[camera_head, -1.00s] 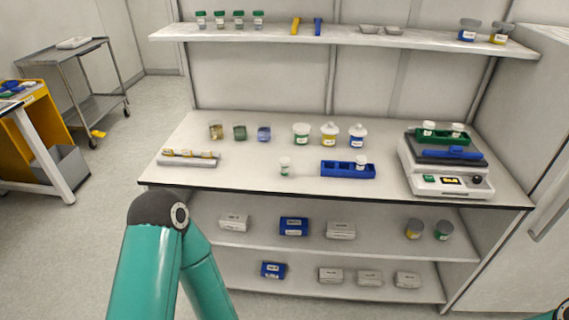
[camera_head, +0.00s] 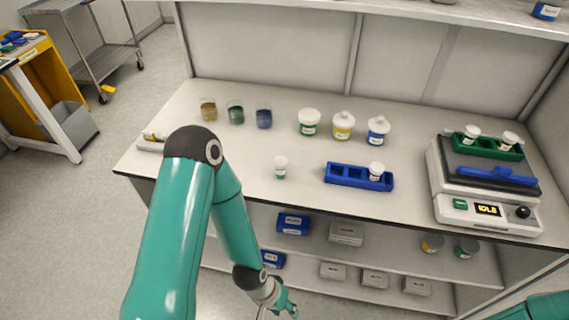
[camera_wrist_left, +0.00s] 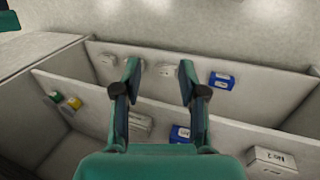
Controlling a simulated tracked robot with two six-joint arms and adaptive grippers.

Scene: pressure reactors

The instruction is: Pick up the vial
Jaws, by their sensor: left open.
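Another white-capped vial (camera_head: 376,171) sits in the right end of that rack. My left gripper (camera_head: 285,309) is low in front of the bench, below the top and well apart from the vials. In the left wrist view my left gripper (camera_wrist_left: 160,80) is open and empty, facing the lower shelves. No vial shows in that view. Only a piece of my right arm shows at the lower right; its gripper is out of view.
A hotplate device (camera_head: 490,208) with a green rack (camera_head: 487,146) stands on the right of the bench. Jars and three small beakers (camera_head: 236,113) stand at the back. The bench edge (camera_head: 330,211) lies above my left gripper. Boxes (camera_head: 346,234) sit on the shelves below.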

